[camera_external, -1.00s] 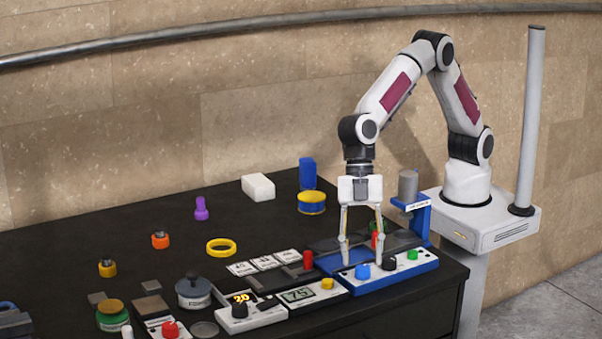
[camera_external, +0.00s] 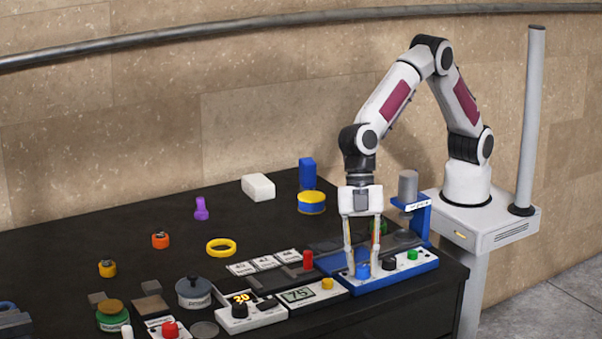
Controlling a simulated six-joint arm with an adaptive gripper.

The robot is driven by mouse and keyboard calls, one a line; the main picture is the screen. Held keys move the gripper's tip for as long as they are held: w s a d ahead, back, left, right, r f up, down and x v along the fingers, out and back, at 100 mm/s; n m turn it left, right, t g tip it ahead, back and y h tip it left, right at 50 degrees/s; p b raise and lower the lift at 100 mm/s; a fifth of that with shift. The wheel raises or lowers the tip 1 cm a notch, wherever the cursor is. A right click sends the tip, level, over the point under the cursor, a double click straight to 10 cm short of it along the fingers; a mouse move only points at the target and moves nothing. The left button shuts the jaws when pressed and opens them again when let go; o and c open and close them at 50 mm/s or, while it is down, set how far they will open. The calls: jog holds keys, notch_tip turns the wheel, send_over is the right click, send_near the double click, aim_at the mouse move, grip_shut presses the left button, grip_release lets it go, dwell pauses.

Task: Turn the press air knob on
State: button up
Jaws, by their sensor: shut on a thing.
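The press (camera_external: 408,190) stands at the right end of the table, with a grey cylinder on a blue frame. In front of it is a white and blue control panel (camera_external: 425,264) with a blue knob (camera_external: 362,270), a black knob (camera_external: 389,263) and a green knob (camera_external: 412,255). My gripper (camera_external: 362,268) points straight down, shut on the blue knob with one finger on each side. Which knob is the air knob cannot be read from any label. The blue knob's turn angle is too small to tell.
A yellow ring (camera_external: 221,247), a white block (camera_external: 258,187) and a blue-yellow tin (camera_external: 311,202) lie farther back. The table's back left is mostly clear.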

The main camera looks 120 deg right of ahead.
jog(key=shift+m, duration=0.7)
jog(key=shift+s+a+m+t+h, duration=0.15)
jog(key=shift+m+t+h, duration=0.5)
jog(key=shift+m, duration=0.95)
jog(key=shift+m+t+h, duration=0.55)
jog(key=shift+m+h, duration=0.2)
jog(key=shift+m, duration=1.65)
jog(key=shift+s+a+m+h, duration=0.1)
jog(key=shift+m+h, duration=0.35)
jog(key=shift+m, duration=0.7)
jog(key=shift+a+m+h, duration=0.1)
jog(key=shift+m+h, duration=0.35)
jog(key=shift+m, duration=0.7)
jog(key=shift+m+h, duration=0.7)
jog(key=shift+m, duration=1.1)
jog(key=o, duration=1.1)
